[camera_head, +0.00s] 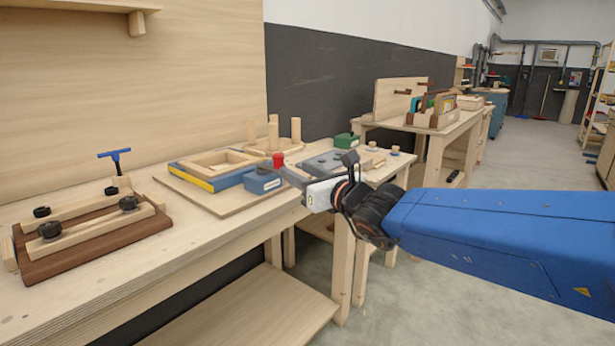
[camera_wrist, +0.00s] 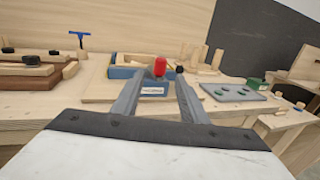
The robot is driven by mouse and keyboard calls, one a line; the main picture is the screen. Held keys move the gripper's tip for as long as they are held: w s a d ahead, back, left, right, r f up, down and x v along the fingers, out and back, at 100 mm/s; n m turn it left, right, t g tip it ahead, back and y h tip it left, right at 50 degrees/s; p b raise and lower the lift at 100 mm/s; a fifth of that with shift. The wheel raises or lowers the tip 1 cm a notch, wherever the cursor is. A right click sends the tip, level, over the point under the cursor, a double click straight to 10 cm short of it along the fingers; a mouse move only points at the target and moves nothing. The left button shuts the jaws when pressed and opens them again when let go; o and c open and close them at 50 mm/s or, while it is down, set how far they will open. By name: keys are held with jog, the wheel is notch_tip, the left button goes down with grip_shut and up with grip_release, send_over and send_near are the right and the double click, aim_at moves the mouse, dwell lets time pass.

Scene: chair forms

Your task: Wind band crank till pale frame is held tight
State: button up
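The pale frame (camera_head: 222,160) lies flat on a thin wooden board (camera_head: 215,200) on the bench, with a blue and yellow band (camera_head: 190,177) along its visible outer sides. A blue block (camera_head: 262,184) with a white label sits at the frame's near right corner. A red knob (camera_head: 278,160) stands above the block; it also shows in the wrist view (camera_wrist: 160,66). My gripper (camera_wrist: 158,88) is open and empty, its two grey fingers pointing toward the block and knob, which appear between them. The crank arm below the knob is hard to make out.
A dark wooden clamp jig (camera_head: 90,238) with black knobs and a blue T-handle (camera_head: 114,155) stands at left. Upright pegs (camera_head: 295,130) stand behind the frame. A grey plate (camera_head: 322,162) and a green box (camera_head: 346,141) lie to the right.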

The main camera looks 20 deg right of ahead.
jog(key=shift+v, duration=1.4)
jog(key=c, duration=0.6)
jog(key=w+r+n+y, duration=0.1)
jog(key=w+n, duration=0.1)
jog(key=w+r+n+y, duration=0.1)
jog(key=n, duration=0.1)
jog(key=w+d+r+n+y, duration=0.1)
jog(key=w+r+n, duration=0.1)
jog(key=shift+w+d+r+n, duration=0.1)
jog(key=shift+w+n, duration=0.25)
jog(key=shift+n, duration=0.05)
grip_shut()
jog(key=w+d+f+n+g+y, duration=0.15)
jog(key=d+n+g+y, duration=0.35)
jog(key=n, duration=0.5)
jog(key=w+d+f+n+g+y, duration=0.1)
jog(key=d+f+n+g+y, duration=0.25)
jog(key=d+n, duration=0.55)
jog(key=w+a+n, duration=0.1)
jog(key=w+a, duration=0.3)
jog(key=a, duration=1)
jog(key=shift+r+h, duration=0.45)
jog(key=shift+r, duration=0.05)
